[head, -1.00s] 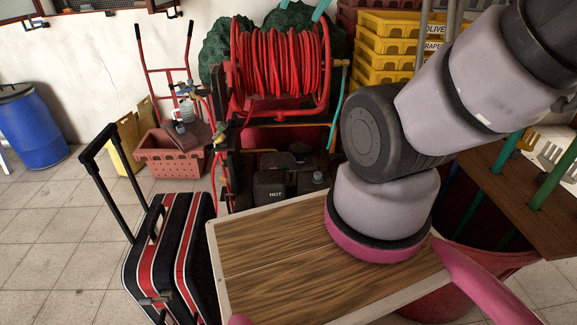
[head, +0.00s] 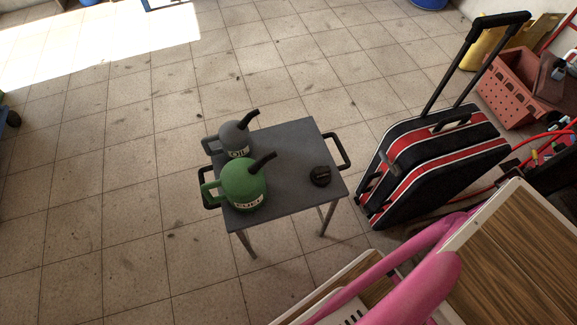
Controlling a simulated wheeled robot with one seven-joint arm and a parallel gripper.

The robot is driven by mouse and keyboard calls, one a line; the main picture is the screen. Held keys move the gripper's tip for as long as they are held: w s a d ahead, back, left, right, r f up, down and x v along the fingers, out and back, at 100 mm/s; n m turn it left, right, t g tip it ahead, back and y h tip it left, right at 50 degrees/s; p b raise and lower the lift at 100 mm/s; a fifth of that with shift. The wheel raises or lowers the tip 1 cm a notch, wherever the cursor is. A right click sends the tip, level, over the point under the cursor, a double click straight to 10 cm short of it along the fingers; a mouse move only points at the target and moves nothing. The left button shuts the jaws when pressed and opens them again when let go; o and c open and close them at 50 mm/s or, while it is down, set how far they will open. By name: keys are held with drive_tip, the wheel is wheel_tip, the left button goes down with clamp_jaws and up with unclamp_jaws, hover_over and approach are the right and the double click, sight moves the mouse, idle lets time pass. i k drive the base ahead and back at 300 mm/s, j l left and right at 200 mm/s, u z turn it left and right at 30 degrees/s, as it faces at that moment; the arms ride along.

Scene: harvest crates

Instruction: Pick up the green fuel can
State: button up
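The green fuel can (head: 240,187) stands upright on a small grey table (head: 290,150), near its front left corner. It has a dark spout pointing up to the right, a handle on its left side and a white label. A grey oil can (head: 235,138) of the same shape stands just behind it. My gripper is not in view. Pink parts at the lower right look like my own arm or body, and no fingers show there.
A round black object (head: 320,175) lies on the table's right side. The black and red suitcase (head: 435,165) stands right of the table. A wooden-topped surface (head: 520,262) is at lower right. A pink crate (head: 512,88) stands at upper right. Tiled floor left of the table is clear.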

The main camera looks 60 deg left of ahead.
sight(243, 179)
drive_tip(key=k+l+u, duration=0.2)
drive_tip(key=k+l, duration=0.5)
drive_tip(key=l+u, duration=0.1)
drive_tip(key=u, duration=2.15)
drive_tip(key=z, duration=2.05)
drive_tip(key=u, duration=1.6)
